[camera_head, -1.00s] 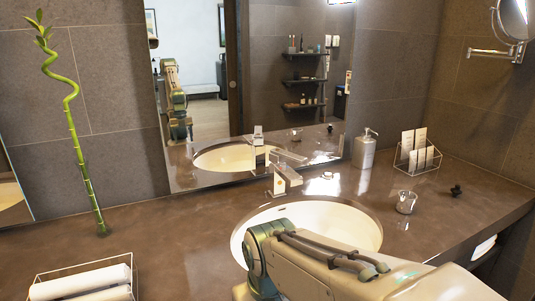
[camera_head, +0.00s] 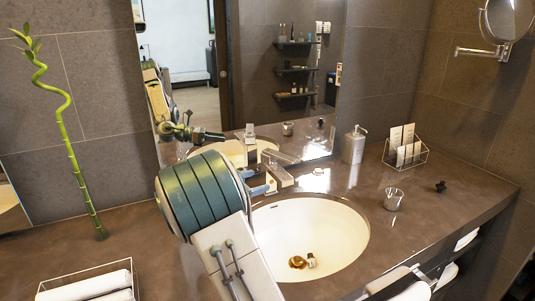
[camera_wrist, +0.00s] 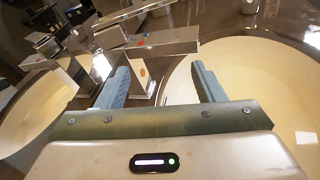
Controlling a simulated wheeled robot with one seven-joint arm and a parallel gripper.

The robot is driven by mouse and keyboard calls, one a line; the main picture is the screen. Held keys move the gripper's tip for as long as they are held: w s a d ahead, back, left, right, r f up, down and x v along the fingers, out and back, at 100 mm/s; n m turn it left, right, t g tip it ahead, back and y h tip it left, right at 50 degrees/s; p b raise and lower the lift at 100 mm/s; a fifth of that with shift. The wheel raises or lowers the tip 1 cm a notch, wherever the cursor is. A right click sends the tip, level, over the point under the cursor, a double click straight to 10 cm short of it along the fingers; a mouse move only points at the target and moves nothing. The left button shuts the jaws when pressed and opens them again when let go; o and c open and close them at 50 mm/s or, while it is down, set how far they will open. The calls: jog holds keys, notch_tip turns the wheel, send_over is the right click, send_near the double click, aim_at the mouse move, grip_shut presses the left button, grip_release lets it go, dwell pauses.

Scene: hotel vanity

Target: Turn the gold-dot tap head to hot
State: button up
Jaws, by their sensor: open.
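The silver tap (camera_head: 281,175) stands at the back of the round sink, partly hidden by my gripper in the head view. In the wrist view the flat metal tap head (camera_wrist: 160,49) crosses just beyond my fingertips, with a small red and blue mark on top. A gold dot (camera_wrist: 142,73) shows on the upright tap body below it. My gripper (camera_head: 264,182) is open, its blue fingers close to the tap's left side. In the wrist view my gripper (camera_wrist: 160,72) shows the tap body between its fingers, nearer the left one. I cannot tell whether they touch.
The white sink (camera_head: 330,232) has a gold drain (camera_head: 297,262). The mirror (camera_head: 200,60) rises close behind the tap. A soap dispenser (camera_head: 353,145), card rack (camera_head: 405,150) and glass (camera_head: 393,199) stand to the right. A bamboo stem (camera_head: 72,150) and towel tray (camera_head: 88,288) are left.

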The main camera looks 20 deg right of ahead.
aim_at(265, 159)
jog(key=w+a+r+n+t+h, duration=0.1)
jog(key=w+a+n+t, duration=0.15)
jog(key=w+n, duration=0.2)
jog(key=shift+m, duration=0.45)
jog(key=p+x, duration=0.1)
jog(key=x, duration=0.6)
jog(key=p+x, duration=0.1)
jog(key=x, duration=0.5)
jog(key=shift+w+d+r, duration=0.3)
jog(key=shift+w, duration=0.1)
